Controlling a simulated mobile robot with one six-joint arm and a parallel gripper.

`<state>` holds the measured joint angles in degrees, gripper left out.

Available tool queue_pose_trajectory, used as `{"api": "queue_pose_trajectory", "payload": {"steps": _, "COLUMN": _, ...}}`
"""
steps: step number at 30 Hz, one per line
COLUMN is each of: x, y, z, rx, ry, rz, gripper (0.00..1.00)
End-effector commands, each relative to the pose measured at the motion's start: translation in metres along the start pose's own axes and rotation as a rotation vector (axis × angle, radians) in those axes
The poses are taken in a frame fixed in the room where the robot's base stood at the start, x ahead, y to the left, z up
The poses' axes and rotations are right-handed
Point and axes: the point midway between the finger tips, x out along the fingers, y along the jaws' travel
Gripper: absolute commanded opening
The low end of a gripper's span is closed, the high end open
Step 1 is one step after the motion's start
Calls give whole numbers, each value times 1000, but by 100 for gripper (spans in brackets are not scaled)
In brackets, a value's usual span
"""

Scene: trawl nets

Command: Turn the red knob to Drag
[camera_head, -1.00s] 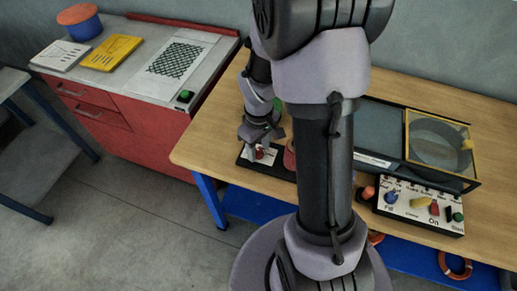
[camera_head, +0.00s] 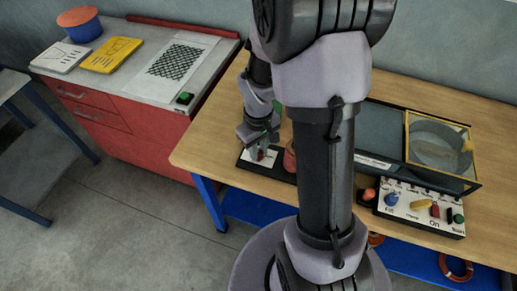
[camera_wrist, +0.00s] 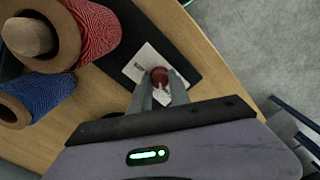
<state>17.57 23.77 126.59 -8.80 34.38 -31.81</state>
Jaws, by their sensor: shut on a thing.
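The red knob (camera_wrist: 159,77) sits on a small white plate (camera_wrist: 138,65) on a black base in the wrist view. My gripper (camera_wrist: 163,88) has its two fingers on either side of the knob and is shut on it. In the head view my gripper (camera_head: 258,138) reaches down over the same white plate (camera_head: 250,157) at the left part of the wooden table, hiding most of the knob. The lettering on the plate is too small to read, so the knob's setting cannot be told.
A red twine spool (camera_wrist: 95,30) and a blue one (camera_wrist: 45,92) stand close beside the black base. A panel with several knobs (camera_head: 425,208) and a glass-topped tank (camera_head: 438,145) stand to the right. A red cabinet (camera_head: 130,125) is at the left.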

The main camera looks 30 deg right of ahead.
Motion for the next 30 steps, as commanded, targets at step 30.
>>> {"api": "queue_pose_trajectory", "payload": {"steps": 30, "x": 0, "y": 0, "z": 0, "rx": 801, "ry": 0, "rz": 0, "gripper": 0}}
